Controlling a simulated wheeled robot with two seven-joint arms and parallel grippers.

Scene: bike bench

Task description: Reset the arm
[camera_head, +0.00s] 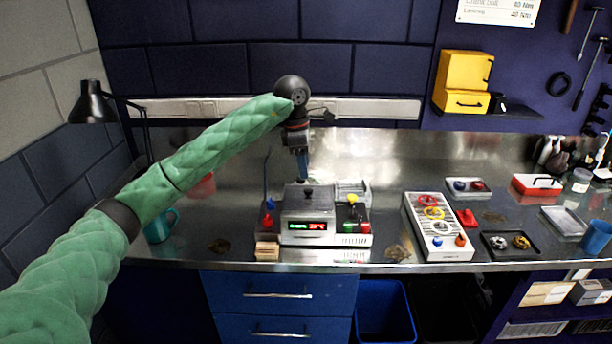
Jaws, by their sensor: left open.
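My left arm, in a green quilted sleeve, reaches in from the left. Its dark wrist bends down, and my left gripper (303,175) points down above the back of a grey bench device (308,205). The gripper is open; I see nothing held in it. Its fingertips are small here, and I cannot tell whether they touch the device. The device has a green and red display, with coloured knobs and buttons on both sides. My right gripper is not in view.
A white panel (438,238) with coloured rings stands right of the device. Small trays, a red box (537,187) and a blue cup (596,238) are farther right. A teal mug (161,226) and black lamp (92,103) are at the left. The front steel edge is mostly clear.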

